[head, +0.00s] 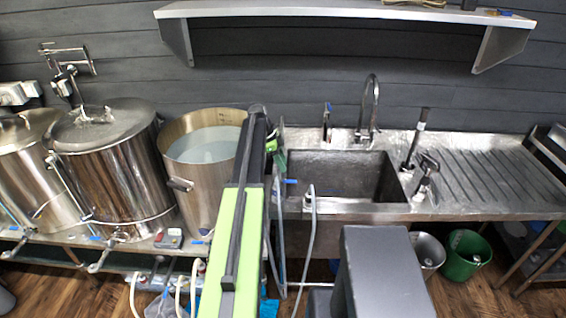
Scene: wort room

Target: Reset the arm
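My arm shows in the head view as a long light green link (234,225) with a black bar along it. It runs from the bottom edge up to a black end beside the open pot. Small dark and green parts show at its far end, but I cannot make out gripper fingers there. My gripper is not visible. A dark grey box-shaped part at the lower right of centre seems to be mine.
An open pot (178,150) of pale liquid and lidded steel kettles (118,170) stand left of my arm. A steel sink (372,185) with a tap (372,105) and drainboard (490,180) lies right. A wall shelf (340,12) hangs above. A green bucket (464,258) stands below.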

